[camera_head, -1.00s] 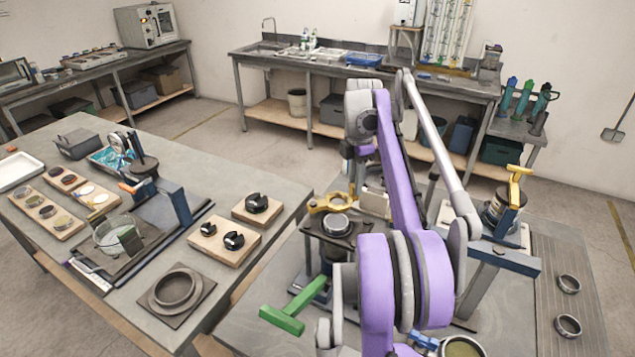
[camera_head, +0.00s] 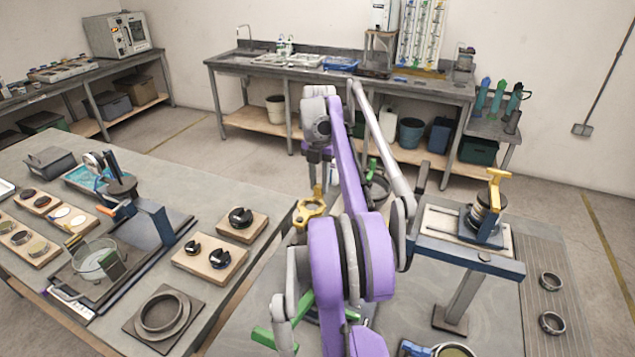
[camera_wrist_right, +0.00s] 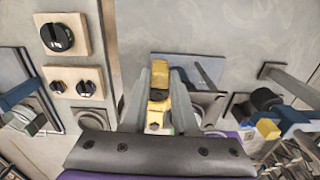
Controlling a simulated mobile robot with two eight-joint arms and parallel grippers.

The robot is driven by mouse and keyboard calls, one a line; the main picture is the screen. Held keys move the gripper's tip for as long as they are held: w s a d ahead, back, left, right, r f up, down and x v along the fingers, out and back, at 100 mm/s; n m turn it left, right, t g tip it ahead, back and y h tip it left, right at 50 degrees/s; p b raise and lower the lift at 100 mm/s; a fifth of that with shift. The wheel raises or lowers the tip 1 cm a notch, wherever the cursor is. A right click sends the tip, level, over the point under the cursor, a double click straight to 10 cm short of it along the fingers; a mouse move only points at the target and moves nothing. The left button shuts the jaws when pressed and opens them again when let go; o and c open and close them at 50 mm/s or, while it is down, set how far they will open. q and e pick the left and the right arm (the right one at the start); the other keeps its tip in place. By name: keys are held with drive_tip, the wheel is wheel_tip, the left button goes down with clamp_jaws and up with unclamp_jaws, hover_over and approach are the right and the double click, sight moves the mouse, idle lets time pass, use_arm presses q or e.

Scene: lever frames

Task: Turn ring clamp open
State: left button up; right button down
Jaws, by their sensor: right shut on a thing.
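A yellow ring clamp (camera_head: 308,212) shows left of my purple right arm in the camera_head view, its ring end toward the near side and its stem running up to my right gripper (camera_head: 318,180). In the right wrist view the yellow clamp (camera_wrist_right: 157,105) lies between the two grey fingers of my right gripper (camera_wrist_right: 159,78), which is shut on it. What lies under the clamp is largely hidden by my arm. A second yellow clamp (camera_head: 497,184) sits over a metal jar (camera_head: 484,216) in a blue holder at right. My left gripper is out of view.
A blue beam on a grey post (camera_head: 463,300) stands right of my arm. Wooden blocks with black knobs (camera_head: 242,226) are on the left table. Two metal rings (camera_head: 551,322) lie at far right.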

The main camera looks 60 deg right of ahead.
idle(0.5)
drive_tip(key=c, duration=0.7)
unclamp_jaws()
drive_tip(key=shift+w, duration=0.15)
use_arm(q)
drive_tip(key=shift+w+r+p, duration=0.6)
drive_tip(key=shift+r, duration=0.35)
use_arm(e)
wheel_tip(320, 180, up, 11)
drive_tip(key=shift+f, duration=0.1)
